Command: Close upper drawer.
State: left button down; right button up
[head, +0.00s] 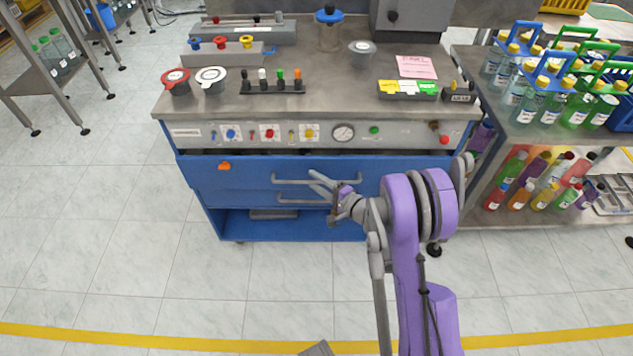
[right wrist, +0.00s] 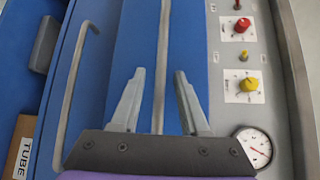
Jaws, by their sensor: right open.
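The upper drawer (head: 235,181) is the wide blue front under the grey control panel. A dark gap shows along its top edge, so it appears to stand slightly open. Its grey bar handle (head: 290,181) runs across the front and also shows in the right wrist view (right wrist: 162,50). My right gripper (head: 326,185) is open at this handle. In the right wrist view the bar runs between the two open fingers (right wrist: 158,75); I cannot tell whether they touch it.
A second bar handle (head: 290,201) lies just below. The control panel (head: 385,131) with knobs and a gauge (head: 343,132) sits above. The open blue shelf (head: 245,222) holds a box (right wrist: 22,145) marked TUBE. A bottle rack stands right. The floor in front is clear.

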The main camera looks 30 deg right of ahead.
grip_shut()
dwell(1.5)
